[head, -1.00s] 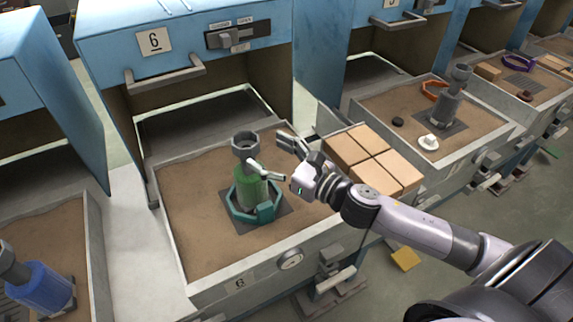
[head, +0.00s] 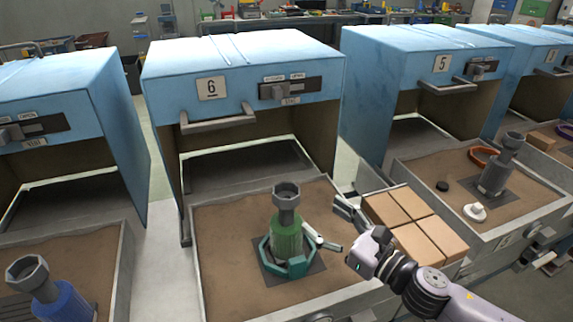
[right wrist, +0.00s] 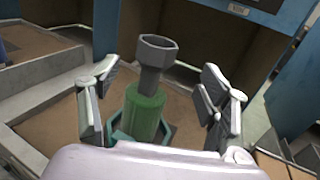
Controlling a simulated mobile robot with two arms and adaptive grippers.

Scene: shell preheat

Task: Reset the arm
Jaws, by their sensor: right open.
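My right gripper (head: 333,225) is open and empty, over the right part of the sand tray at station 6. In the head view it is just right of a green shell (head: 286,240) with a grey hexagonal top (head: 286,192). The shell stands upright inside a teal ring (head: 297,265) on a dark plate. In the right wrist view the green shell (right wrist: 143,112) shows between the two spread fingers (right wrist: 160,108), beyond them. I see no contact with it. My left gripper is not in view.
Station 6's blue hood (head: 245,75) is raised behind the tray (head: 195,245). Tan blocks (head: 415,222) are stacked right of the gripper. A grey shell (head: 495,172) stands in the right tray, and a blue shell (head: 55,300) at lower left. Blue hoods stand on both sides.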

